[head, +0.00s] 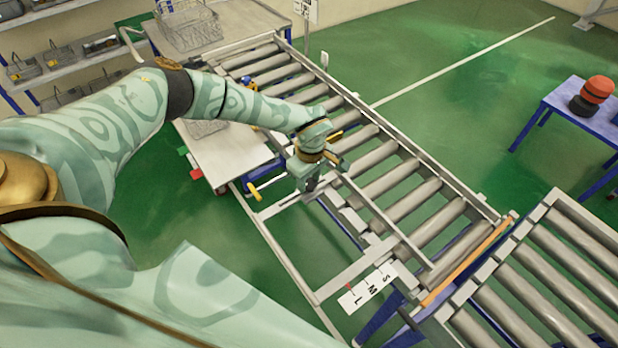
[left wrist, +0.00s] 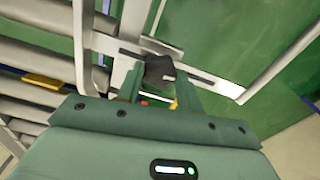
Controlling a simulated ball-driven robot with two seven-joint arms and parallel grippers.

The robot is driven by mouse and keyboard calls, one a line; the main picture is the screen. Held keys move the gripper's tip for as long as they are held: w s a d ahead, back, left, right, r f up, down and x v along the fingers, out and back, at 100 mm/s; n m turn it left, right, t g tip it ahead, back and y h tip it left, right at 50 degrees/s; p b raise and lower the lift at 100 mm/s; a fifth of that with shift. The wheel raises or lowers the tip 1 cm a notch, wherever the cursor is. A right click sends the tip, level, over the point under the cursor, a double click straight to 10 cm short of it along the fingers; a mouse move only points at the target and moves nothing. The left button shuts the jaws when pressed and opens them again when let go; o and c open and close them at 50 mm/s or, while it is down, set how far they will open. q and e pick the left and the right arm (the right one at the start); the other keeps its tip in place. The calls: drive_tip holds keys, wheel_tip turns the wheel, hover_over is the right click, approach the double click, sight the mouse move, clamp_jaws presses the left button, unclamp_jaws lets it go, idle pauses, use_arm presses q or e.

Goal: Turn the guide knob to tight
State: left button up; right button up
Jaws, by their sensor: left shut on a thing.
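The guide knob (left wrist: 158,68) is a dark, many-sided knob on a slotted metal bracket, seen in the left wrist view. My left gripper (left wrist: 158,86) has one finger on each side of it and is shut on it. In the head view my left gripper (head: 311,184) points down at the near side rail of the roller conveyor (head: 395,195), and it hides the knob there. How far the knob is turned cannot be told. My right gripper is not in view.
A white scale plate marked S, M, L (head: 367,289) with a red pointer sits on the conveyor's near side. A second roller conveyor (head: 550,275) stands at lower right. A blue table (head: 590,112) holds a red and black object. Green floor lies open beyond.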

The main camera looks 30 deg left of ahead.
sight(311, 184)
use_arm(q)
drive_tip(key=shift+w+r, duration=0.15)
drive_tip(key=o, duration=1)
wheel_tip(311, 184, up, 16)
drive_tip(key=shift+s+d, duration=0.25)
drive_tip(key=shift+d, duration=0.05)
